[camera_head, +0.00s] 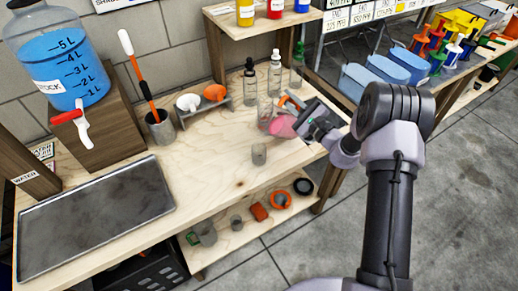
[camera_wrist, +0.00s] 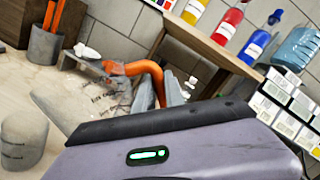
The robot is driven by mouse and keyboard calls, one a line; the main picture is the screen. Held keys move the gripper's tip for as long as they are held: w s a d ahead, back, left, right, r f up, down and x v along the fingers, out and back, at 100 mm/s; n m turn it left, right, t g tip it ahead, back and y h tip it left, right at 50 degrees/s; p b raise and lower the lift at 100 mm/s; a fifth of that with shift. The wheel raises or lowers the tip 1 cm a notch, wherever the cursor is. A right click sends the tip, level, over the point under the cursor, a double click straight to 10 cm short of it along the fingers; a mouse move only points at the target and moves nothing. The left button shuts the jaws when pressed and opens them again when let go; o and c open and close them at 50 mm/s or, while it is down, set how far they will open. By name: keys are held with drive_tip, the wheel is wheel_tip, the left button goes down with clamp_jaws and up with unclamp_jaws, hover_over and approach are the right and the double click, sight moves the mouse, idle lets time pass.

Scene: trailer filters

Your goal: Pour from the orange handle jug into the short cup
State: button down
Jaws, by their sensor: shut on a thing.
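The orange handle jug is clear, with an orange handle (camera_head: 291,101) and pink liquid (camera_head: 283,126) low in its body. My gripper (camera_head: 301,114) is shut on the handle near the right part of the bench. In the wrist view the orange handle (camera_wrist: 140,69) rises between the grey fingers, and the clear jug body (camera_wrist: 98,103) with dark markings lies left of them. The short cup (camera_head: 259,154) is small, clear grey and upright on the bench, left of and nearer than the jug. A clear marked cup (camera_wrist: 22,138), likely the same one, shows at the wrist view's left edge.
A tall clear glass (camera_head: 264,112) and dropper bottles (camera_head: 250,82) stand close behind the jug. A spoon rack (camera_head: 205,102), tool holder (camera_head: 160,132), tray (camera_head: 95,215) and blue-filled tank (camera_head: 62,62) stand left. The bench front is clear.

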sight(282, 104)
drive_tip(key=shift+s+a+n, duration=0.25)
drive_tip(key=shift+s+n, duration=0.05)
drive_tip(key=shift+n, duration=0.3)
drive_tip(key=shift+s+a+f+n+b, duration=0.1)
drive_tip(key=shift+s+a+n+b, duration=0.2)
drive_tip(key=shift+n+b, duration=0.35)
idle(0.9)
drive_tip(key=shift+s+a+r+n+y, duration=0.5)
drive_tip(key=shift+s+a+r+n, duration=0.15)
drive_tip(key=shift+n, duration=0.5)
idle(4.7)
